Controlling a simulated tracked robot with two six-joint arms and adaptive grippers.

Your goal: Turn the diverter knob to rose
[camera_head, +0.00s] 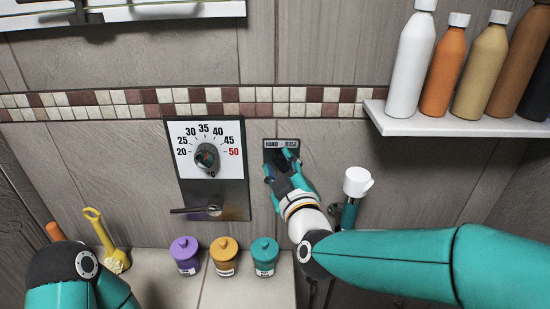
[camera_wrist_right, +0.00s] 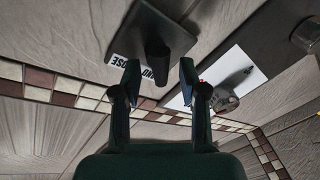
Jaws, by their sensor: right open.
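The diverter plate (camera_head: 282,143), labelled HAND and ROSE, is on the tiled wall right of the temperature dial. In the right wrist view the dark plate (camera_wrist_right: 178,35) carries the black diverter knob (camera_wrist_right: 157,55), which sticks out towards me. My right gripper (camera_wrist_right: 160,70) is open, its fingertips on either side of the knob's end with a visible gap at each side. In the head view my right gripper (camera_head: 278,173) covers most of the plate and hides the knob. My left arm shows at lower left; its gripper is out of frame.
The temperature dial (camera_head: 207,158) with a lever (camera_head: 196,210) is left of the plate. A hand shower (camera_head: 356,187) is to the right, below a bottle shelf (camera_head: 420,123). Purple (camera_head: 185,256), orange (camera_head: 224,257) and teal (camera_head: 264,257) jars stand on the ledge below.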

